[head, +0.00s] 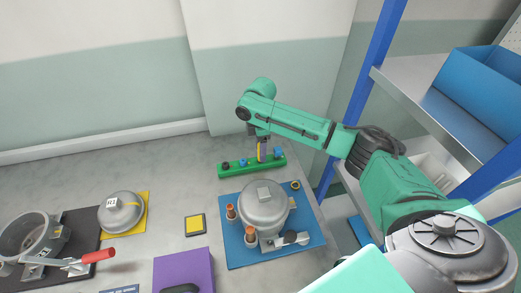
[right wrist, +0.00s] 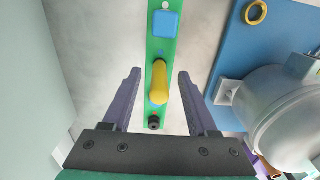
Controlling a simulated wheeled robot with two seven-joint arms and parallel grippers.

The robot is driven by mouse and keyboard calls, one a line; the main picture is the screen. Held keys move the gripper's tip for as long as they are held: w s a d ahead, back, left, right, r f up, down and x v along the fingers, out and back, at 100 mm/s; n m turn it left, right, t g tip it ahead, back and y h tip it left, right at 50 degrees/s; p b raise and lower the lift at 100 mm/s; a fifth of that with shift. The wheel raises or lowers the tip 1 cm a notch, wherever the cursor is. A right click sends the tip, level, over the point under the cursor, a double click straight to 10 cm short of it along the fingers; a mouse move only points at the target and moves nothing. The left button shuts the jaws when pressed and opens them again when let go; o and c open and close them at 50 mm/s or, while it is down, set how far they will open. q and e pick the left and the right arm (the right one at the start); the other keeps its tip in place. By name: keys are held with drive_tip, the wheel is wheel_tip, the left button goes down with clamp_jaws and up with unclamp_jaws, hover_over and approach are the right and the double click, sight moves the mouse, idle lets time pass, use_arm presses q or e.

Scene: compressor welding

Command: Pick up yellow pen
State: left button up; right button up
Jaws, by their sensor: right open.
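The yellow pen (right wrist: 159,84) stands in the green rack (right wrist: 153,48), seen nearly end-on from above in the right wrist view. In the head view a bit of the yellow pen (head: 259,153) shows at my right gripper (head: 262,157), over the green rack (head: 233,172). My right gripper is open; in the right wrist view its two purple-grey fingers (right wrist: 158,76) lie on either side of the pen, with a visible gap on each side. My left gripper is not in view.
The rack also holds a blue square-topped item (right wrist: 165,24) and a black knob (right wrist: 154,123). A grey compressor (head: 263,205) on a blue mat (head: 236,258) stands close in front of the rack. Metal shelving with a blue post (head: 362,75) is at right.

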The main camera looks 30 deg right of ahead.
drive_tip(key=shift+f, duration=0.1)
clamp_jaws()
